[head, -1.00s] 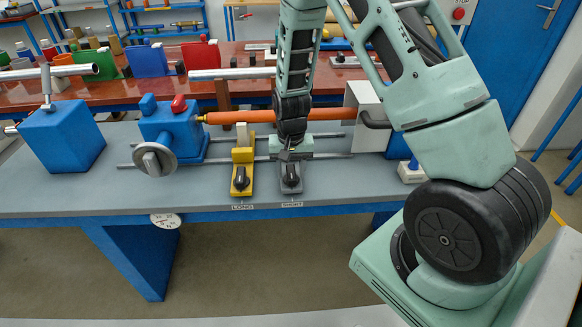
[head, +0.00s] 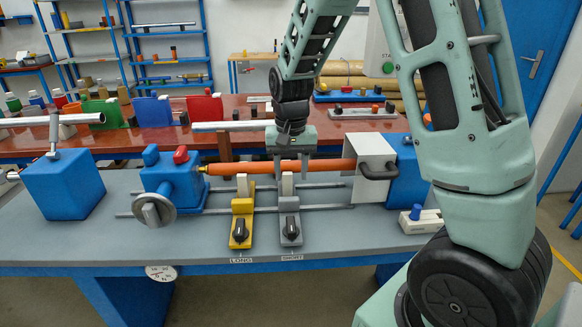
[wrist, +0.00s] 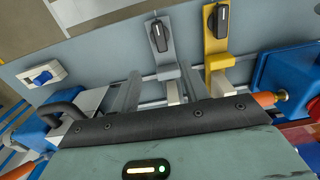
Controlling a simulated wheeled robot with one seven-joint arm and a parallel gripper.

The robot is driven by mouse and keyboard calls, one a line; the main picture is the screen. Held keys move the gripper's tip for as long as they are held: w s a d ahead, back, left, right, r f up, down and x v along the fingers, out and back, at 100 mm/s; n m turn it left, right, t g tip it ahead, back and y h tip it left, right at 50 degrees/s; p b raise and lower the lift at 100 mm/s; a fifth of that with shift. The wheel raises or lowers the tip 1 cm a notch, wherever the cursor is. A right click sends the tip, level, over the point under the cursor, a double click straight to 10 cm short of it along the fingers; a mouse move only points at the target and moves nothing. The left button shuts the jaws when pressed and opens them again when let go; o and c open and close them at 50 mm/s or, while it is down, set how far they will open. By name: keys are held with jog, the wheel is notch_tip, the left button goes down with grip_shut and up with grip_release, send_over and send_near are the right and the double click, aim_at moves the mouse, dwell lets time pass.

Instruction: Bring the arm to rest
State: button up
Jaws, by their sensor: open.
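My gripper (head: 291,168) hangs pointing down near the orange rod (head: 240,167), above the grey stop marked SHORT (head: 290,222). Its two fingers are apart, with nothing seen between them. In the head view they overlap the rod; I cannot tell whether they touch it. The yellow stop marked LONG (head: 242,223) stands just to the left. Both stops have black knobs and sit at the rails on the grey bench. The wrist view shows the grey stop (wrist: 162,45) and the yellow stop (wrist: 218,55) beyond the gripper's dark edge, upside down.
A blue headstock with a handwheel (head: 152,209) holds the rod's left end. A white plate with a black handle (head: 375,160) is at its right end. A blue block (head: 62,188) carries a metal tube. A small switch box (head: 421,220) lies right. The bench front (head: 130,245) is clear.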

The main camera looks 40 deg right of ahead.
jog(key=shift+r, duration=0.35)
dwell(0.3)
